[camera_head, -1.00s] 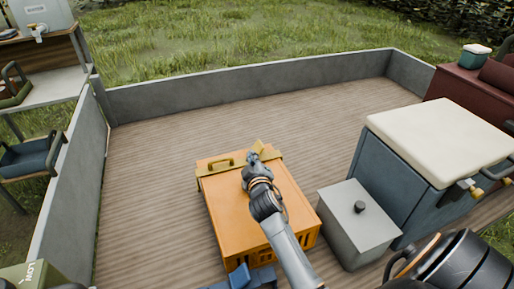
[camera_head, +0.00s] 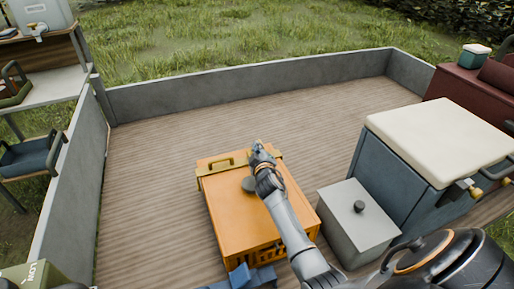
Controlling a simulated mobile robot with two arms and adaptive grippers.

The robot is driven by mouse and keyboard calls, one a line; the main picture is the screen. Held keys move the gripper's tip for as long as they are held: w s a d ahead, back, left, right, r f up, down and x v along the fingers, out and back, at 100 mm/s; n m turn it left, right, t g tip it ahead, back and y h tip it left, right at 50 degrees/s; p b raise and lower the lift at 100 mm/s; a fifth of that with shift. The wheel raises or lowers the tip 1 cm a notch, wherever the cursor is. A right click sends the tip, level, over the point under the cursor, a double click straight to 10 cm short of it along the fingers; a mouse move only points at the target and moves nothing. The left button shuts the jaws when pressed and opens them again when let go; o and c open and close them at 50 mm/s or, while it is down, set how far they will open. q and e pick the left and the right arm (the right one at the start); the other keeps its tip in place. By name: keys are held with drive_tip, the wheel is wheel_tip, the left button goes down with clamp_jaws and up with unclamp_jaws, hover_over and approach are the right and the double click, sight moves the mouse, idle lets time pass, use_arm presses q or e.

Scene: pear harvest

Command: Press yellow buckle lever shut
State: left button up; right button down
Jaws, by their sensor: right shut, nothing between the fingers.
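An orange crate (camera_head: 228,208) stands on the wooden trailer bed with its lid on. A yellow strap (camera_head: 207,170) runs across the far part of the lid. My right gripper (camera_head: 257,149) is shut and empty, at the right part of the strap where the buckle sits. The gripper covers most of the buckle and its lever, so I cannot tell whether the lever lies flat or whether the fingers touch it. My left gripper is not in view.
A dark round knob (camera_head: 249,184) shows on the lid beside my right wrist. A grey box (camera_head: 350,232) and a blue cooler with a cream lid (camera_head: 437,138) stand to the right. A blue object (camera_head: 246,277) lies before the crate. The bed behind is clear.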

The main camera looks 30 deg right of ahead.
drive_tip(key=shift+d+r+m+p, duration=0.2)
drive_tip(key=shift+m+p, duration=0.1)
drive_tip(key=shift+p, duration=0.15)
drive_tip(key=shift+s+d+f+m+y+p, duration=0.15)
drive_tip(key=shift+d+f+m+y+p, duration=0.2)
drive_tip(key=shift+m+p, duration=0.3)
drive_tip(key=shift+s+d+f+m, duration=0.1)
drive_tip(key=shift+d+m, duration=0.15)
drive_tip(key=shift+d, duration=0.05)
drive_tip(key=shift+d+f, duration=0.25)
drive_tip(key=shift+f, duration=0.05)
